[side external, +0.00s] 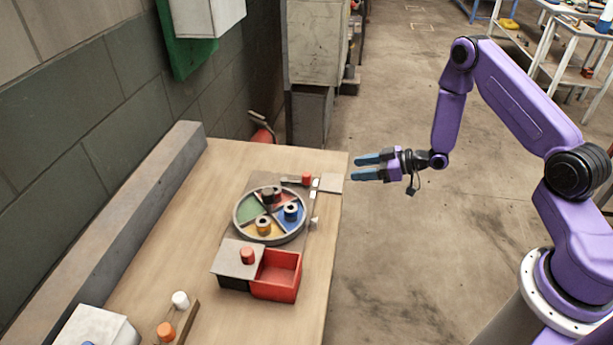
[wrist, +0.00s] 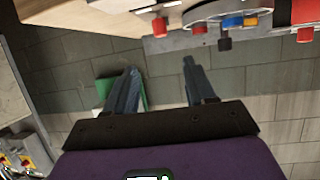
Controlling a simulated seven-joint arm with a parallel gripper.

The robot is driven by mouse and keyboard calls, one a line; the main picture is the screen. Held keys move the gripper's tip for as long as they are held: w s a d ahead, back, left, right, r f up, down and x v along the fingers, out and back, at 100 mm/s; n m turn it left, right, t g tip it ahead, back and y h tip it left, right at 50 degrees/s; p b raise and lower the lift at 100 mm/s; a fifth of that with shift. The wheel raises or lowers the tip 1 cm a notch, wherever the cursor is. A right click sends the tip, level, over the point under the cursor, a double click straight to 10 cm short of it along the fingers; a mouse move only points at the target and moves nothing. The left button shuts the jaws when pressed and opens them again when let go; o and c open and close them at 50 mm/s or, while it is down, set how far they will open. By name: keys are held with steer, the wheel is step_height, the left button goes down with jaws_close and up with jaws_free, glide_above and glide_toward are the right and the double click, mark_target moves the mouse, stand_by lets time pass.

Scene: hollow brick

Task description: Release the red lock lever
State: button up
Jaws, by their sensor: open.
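The red lock lever (side external: 305,179) is a small red handle on a thin bar at the far end of a grey base plate, beside a round tray (side external: 240,226) with coloured sectors. A red knob (wrist: 159,28), probably the lever's, shows at the top of the wrist view. My gripper (side external: 356,168) is open and empty, its blue fingers pointing left, to the right of the lever and apart from it. In the wrist view my gripper (wrist: 160,66) shows both fingers spread with nothing between them. Its exact height above the table is unclear.
The tray holds dark, blue and yellow ring-like pieces. A red box (side external: 277,275) with a grey sliding lid (side external: 236,260) stands in front. A wooden block with pegs (side external: 176,325) and a white box (side external: 97,328) are nearer. A grey ledge and wall border the left.

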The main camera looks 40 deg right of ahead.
mark_target(306, 174)
steer(key=x, duration=1.7)
steer(key=shift+a, duration=0.2)
